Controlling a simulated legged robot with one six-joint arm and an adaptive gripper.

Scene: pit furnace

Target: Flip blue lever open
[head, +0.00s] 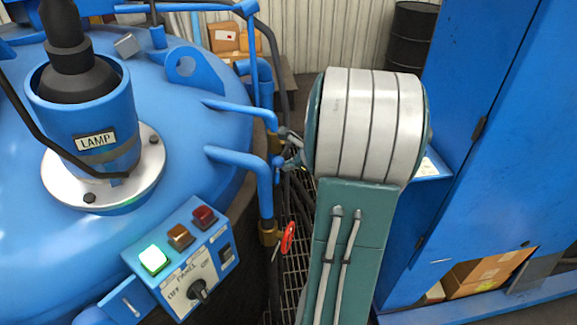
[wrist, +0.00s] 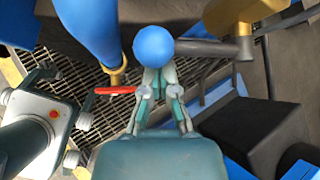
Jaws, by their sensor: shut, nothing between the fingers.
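The blue lever shows in the wrist view as a round blue knob (wrist: 153,46) on a grey rod (wrist: 205,47). The rod runs right to a brass-coloured valve body (wrist: 243,46). My gripper (wrist: 157,80) is shut and empty, right at the knob. The knob covers part of the fingertips, and I cannot tell whether they touch it. In the head view my gripper (head: 284,150) is small and partly hidden by my arm, beside the blue pipes. The lever is not clear there.
A red valve handle (head: 288,238) sits low on the blue pipe (head: 245,160); it also shows in the wrist view (wrist: 115,90). The furnace lid (head: 200,110) and control panel (head: 183,262) are at left, a blue cabinet (head: 500,130) at right. Grating lies below.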

